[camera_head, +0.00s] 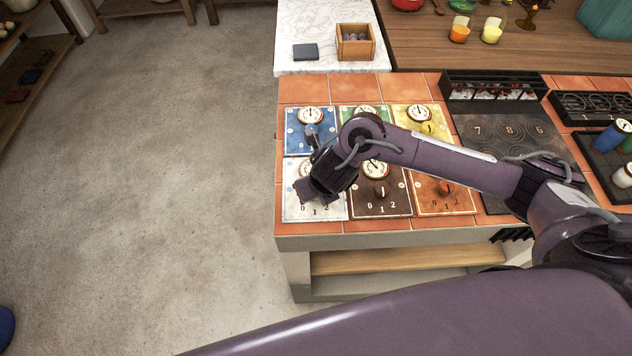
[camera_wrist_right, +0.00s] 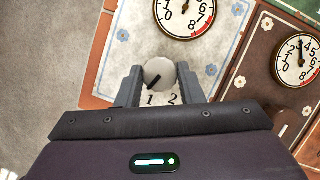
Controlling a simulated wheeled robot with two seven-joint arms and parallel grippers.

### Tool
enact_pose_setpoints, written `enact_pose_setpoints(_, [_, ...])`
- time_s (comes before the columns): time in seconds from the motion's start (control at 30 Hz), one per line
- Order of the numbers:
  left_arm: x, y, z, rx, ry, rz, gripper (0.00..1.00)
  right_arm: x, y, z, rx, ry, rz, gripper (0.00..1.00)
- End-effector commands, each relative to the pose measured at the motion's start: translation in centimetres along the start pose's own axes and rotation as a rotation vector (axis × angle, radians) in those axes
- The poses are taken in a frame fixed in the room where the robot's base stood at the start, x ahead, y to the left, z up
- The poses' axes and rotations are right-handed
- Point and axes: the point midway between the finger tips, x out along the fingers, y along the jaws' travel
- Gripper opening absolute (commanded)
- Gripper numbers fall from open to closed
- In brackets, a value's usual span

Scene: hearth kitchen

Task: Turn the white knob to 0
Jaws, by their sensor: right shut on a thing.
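The white panel (camera_head: 330,211) is the front left one of several knob panels on the tiled counter. Its white knob (camera_wrist_right: 163,69) shows in the right wrist view between my right gripper's fingers (camera_wrist_right: 159,75), which are shut on it. The knob's dark pointer mark slants down and left, close to the 1. The panel's 1 and 2 show below the knob; the 0 is hidden in that view. In the head view my right gripper (camera_head: 316,189) is over the white panel and hides the knob; the 0, 1 and 2 show in front of it. My left gripper is not in view.
Blue (camera_head: 296,133), yellow (camera_head: 427,118), brown (camera_head: 395,202) and orange (camera_head: 457,200) panels with knobs and gauges surround it. A dark hotplate (camera_head: 490,151) is to the right. A wooden box (camera_head: 356,43) stands behind on marble. Open floor lies left.

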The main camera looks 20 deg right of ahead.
Motion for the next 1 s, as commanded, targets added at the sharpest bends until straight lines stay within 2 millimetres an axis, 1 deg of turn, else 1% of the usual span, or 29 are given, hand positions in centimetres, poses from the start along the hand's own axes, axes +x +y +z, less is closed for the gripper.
enact_pose_setpoints(0.03, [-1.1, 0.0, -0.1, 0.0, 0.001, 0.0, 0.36, -0.6, 0.1, 0.3, 0.041, -0.001, -0.015, 0.11])
enact_pose_setpoints(0.1, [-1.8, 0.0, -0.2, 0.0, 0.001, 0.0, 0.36, -0.5, 0.1, 0.3, 0.098, -0.001, -0.039, 0.11])
enact_pose_setpoints(0.43, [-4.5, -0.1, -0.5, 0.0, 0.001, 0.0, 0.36, -0.4, 0.2, 0.3, 0.313, -0.001, -0.129, 0.11])
enact_pose_setpoints(0.7, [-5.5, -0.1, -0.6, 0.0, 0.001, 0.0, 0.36, -0.2, 0.2, 0.3, 0.403, -0.002, -0.165, 0.11])
enact_pose_setpoints(1.0, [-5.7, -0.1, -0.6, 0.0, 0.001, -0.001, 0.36, 0.0, 0.2, 0.2, 0.427, -0.003, -0.176, 0.11])
